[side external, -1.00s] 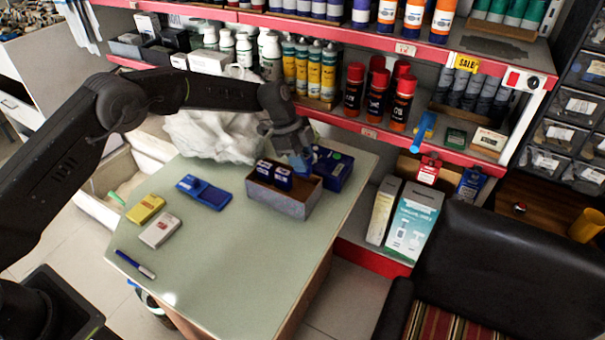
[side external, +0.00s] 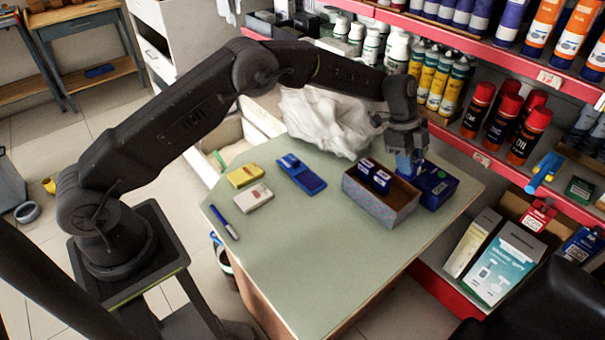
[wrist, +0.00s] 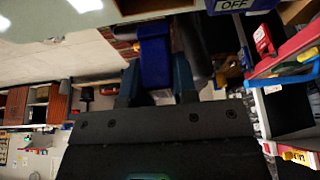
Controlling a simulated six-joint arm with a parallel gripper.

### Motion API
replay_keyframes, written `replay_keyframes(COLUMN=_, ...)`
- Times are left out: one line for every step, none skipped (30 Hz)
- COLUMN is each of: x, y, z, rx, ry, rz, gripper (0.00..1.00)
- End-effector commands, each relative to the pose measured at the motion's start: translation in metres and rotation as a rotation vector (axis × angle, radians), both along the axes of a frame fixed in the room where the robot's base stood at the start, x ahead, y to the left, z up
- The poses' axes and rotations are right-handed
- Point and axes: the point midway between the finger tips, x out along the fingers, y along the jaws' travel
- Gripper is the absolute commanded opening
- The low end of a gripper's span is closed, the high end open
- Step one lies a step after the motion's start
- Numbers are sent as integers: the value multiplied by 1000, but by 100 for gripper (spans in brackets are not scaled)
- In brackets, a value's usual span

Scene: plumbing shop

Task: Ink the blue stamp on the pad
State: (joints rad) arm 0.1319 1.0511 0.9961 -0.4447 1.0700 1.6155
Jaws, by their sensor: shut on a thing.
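My gripper (side external: 405,158) is shut on a blue block, the blue stamp (wrist: 155,60), which shows between the two fingers in the wrist view. In the side view the stamp (side external: 404,166) is partly hidden by the fingers, at the back right of an open grey box (side external: 378,209). I cannot tell whether it is clear of the box rim. A flat blue object that looks like the ink pad (side external: 301,175) lies on the table, left of the box and apart from my gripper.
The grey box holds dark blue small boxes (side external: 374,175). A dark blue carton (side external: 436,186) stands right of it. A yellow box (side external: 245,175), a white box (side external: 253,196) and a pen (side external: 224,222) lie left. White cloth (side external: 325,120) is behind. The front table (side external: 310,265) is clear.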

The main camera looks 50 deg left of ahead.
Motion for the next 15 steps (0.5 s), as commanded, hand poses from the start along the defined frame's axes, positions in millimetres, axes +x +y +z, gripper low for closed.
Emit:
replay_keyframes(x=0, y=0, z=0, rx=0, ry=0, rz=0, gripper=3)
replay_keyframes(x=0, y=0, z=0, rx=0, ry=0, rz=0, gripper=3)
replay_keyframes(x=0, y=0, z=0, rx=0, ry=0, rz=0, gripper=3)
replay_keyframes(x=0, y=0, z=0, rx=0, ry=0, rz=0, gripper=3)
replay_keyframes(x=0, y=0, z=0, rx=0, ry=0, rz=0, gripper=3)
replay_keyframes(x=0, y=0, z=0, rx=0, ry=0, rz=0, gripper=3)
replay_keyframes(x=0, y=0, z=0, rx=0, ry=0, rz=0, gripper=3)
replay_keyframes(x=0, y=0, z=0, rx=0, ry=0, rz=0, gripper=3)
replay_keyframes(x=0, y=0, z=0, rx=0, ry=0, rz=0, gripper=3)
replay_keyframes(x=0, y=0, z=0, rx=0, ry=0, rz=0, gripper=3)
replay_keyframes(x=0, y=0, z=1, rx=0, ry=-1, rz=0, gripper=3)
replay_keyframes(x=0, y=0, z=3, rx=0, ry=-1, rz=-1, gripper=3)
replay_keyframes(x=0, y=0, z=6, rx=-1, ry=-1, rz=-1, gripper=3)
replay_keyframes(x=1, y=0, z=9, rx=-1, ry=-2, rz=0, gripper=3)
replay_keyframes(x=1, y=0, z=14, rx=-1, ry=-4, rz=-1, gripper=3)
